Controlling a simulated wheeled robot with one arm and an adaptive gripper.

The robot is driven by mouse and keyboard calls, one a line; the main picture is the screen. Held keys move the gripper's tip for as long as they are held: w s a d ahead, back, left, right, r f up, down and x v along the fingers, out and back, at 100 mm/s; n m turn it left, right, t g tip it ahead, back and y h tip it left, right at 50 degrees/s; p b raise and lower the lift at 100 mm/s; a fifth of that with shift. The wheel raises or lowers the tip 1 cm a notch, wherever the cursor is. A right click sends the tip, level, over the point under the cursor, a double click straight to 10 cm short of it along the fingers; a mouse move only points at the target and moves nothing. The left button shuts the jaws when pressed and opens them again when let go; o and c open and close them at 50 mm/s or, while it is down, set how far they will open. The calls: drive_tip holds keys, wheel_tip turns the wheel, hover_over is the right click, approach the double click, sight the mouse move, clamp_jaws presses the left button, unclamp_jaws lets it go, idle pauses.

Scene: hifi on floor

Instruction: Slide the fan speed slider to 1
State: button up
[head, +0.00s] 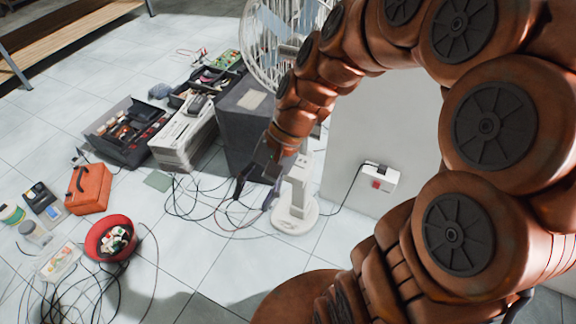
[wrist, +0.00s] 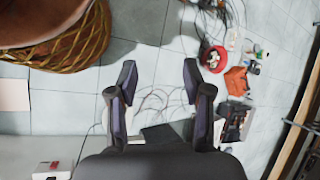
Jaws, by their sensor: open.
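The white fan (head: 297,180) stands on the floor on a round white base (head: 295,217). Its wire cage (head: 257,50) rises behind my arm, which covers part of it. The fan speed slider cannot be made out in either view. My gripper (head: 256,190) hangs at the left of the fan's column, with its fingers apart and pointing down. One finger overlaps the column's edge in the head view, and I cannot tell whether it touches. In the wrist view the gripper (wrist: 159,75) is open, with only floor and cables between the fingertips.
Black cables (head: 185,205) lie on the tiles left of the fan. A dark box (head: 248,120) stands behind the gripper. A red bowl (head: 98,229), an orange toolbox (head: 90,190) and an open black case (head: 115,145) lie left. A white socket box (head: 375,179) is right.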

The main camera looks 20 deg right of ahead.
drive_tip(key=w+d+f+m+t+y+b, duration=0.25)
drive_tip(key=w+f+m+b, duration=0.25)
drive_tip(key=w+f, duration=0.25)
drive_tip(key=w+d+f+m+t+y+b, duration=0.2)
drive_tip(key=w+d+f+m+b, duration=0.25)
drive_tip(key=w+f, duration=0.35)
drive_tip(key=w+d+f+m+t+h+b, duration=0.1)
drive_tip(key=w+d+f+m+t+b, duration=0.1)
drive_tip(key=d, duration=0.4)
drive_tip(key=w+d+f+m+t+b, duration=0.2)
drive_tip(key=w+d+f+m+t, duration=0.1)
drive_tip(key=w+d+f+m, duration=0.2)
drive_tip(key=w+d+f+m+t+h+b, duration=0.1)
drive_tip(key=w+d+f+m+t+b, duration=0.1)
drive_tip(key=d+f+m, duration=0.3)
drive_tip(key=shift+w+d+f+m+t+h+b, duration=0.2)
drive_tip(key=shift+w+d+f, duration=0.2)
drive_tip(key=shift+d+f, duration=0.25)
drive_tip(key=shift+w+d+f+m+t+h+b, duration=0.1)
drive_tip(key=shift+w+d+f+h+b, duration=0.1)
drive_tip(key=shift+w+d+f, duration=0.25)
drive_tip(key=shift+b+x, duration=0.9)
drive_tip(key=shift+x, duration=2.85)
clamp_jaws()
